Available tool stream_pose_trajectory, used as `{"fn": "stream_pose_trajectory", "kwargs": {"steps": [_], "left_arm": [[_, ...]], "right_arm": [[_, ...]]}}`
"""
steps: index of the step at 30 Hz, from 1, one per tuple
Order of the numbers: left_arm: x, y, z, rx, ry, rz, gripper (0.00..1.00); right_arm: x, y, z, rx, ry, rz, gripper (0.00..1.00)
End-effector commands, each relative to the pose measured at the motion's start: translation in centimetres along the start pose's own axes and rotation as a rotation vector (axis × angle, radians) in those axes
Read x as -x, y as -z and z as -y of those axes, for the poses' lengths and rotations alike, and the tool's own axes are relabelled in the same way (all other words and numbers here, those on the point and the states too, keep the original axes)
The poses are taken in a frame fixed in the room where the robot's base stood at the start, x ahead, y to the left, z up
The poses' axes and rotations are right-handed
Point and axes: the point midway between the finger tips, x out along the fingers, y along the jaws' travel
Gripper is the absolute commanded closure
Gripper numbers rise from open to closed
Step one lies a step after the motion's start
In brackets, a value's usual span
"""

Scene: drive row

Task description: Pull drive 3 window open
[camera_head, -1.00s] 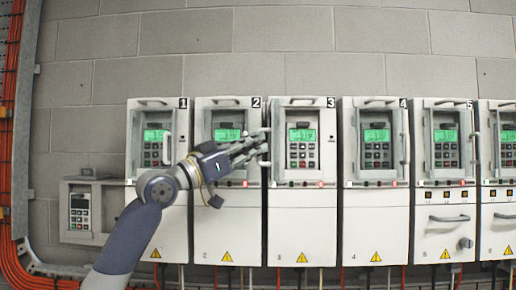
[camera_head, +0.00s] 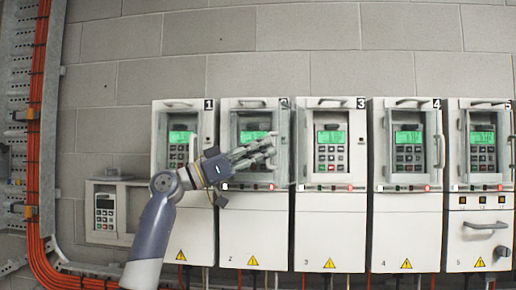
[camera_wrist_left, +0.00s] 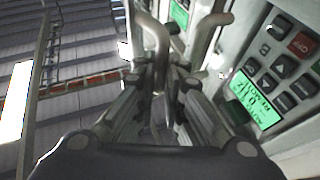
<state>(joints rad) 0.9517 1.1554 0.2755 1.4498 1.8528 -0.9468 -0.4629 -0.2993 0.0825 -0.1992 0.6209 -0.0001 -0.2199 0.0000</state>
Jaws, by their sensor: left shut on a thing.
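Drive 3 (camera_head: 328,230) is a tall white cabinet marked 3. Its keypad and green display (camera_head: 331,137) show with no pane in front. Its clear window stands swung out towards the left, seen nearly edge-on by the cabinet's left side. My left gripper (camera_head: 268,146) is in front of drive 2, at the free edge of that window. It is shut on the window's handle; the fingers hide most of it. In the left wrist view the fingers (camera_wrist_left: 165,95) close around a grey bar, and a keypad with a green display (camera_wrist_left: 250,100) is close on the right.
Drive 2 (camera_head: 253,225) is behind my gripper, with drive 1 (camera_head: 181,225) left of it. Drive 4 (camera_head: 405,230) and drive 5 (camera_head: 480,225) stand to the right, windows closed. A small keypad box (camera_head: 105,215) and orange cables (camera_head: 38,150) are at the left.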

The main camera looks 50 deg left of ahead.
Motion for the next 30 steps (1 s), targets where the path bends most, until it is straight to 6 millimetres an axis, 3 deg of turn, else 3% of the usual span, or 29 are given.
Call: {"fn": "stream_pose_trajectory", "kwargs": {"steps": [1,8,9,11,30], "left_arm": [[0.06,0.81,0.26,-0.001,0.01,-0.021,1.0],[0.01,0.73,0.19,0.001,0.008,-0.02,1.0],[0.01,0.72,0.18,0.001,0.008,-0.02,0.83],[0.0,0.71,0.16,0.002,0.008,-0.02,0.7],[-0.13,-0.05,0.14,0.004,0.006,-0.006,0.7]], "right_arm": [[0.15,0.02,0.05,-0.001,0.001,0.0,0.6],[0.13,0.05,0.31,-0.002,0.003,0.0,0.6],[0.13,0.06,0.35,-0.002,0.004,0.0,0.6],[0.13,0.06,0.41,-0.002,0.005,0.0,0.6],[-0.02,-0.19,0.0,0.002,0.0,0.003,0.6]]}}
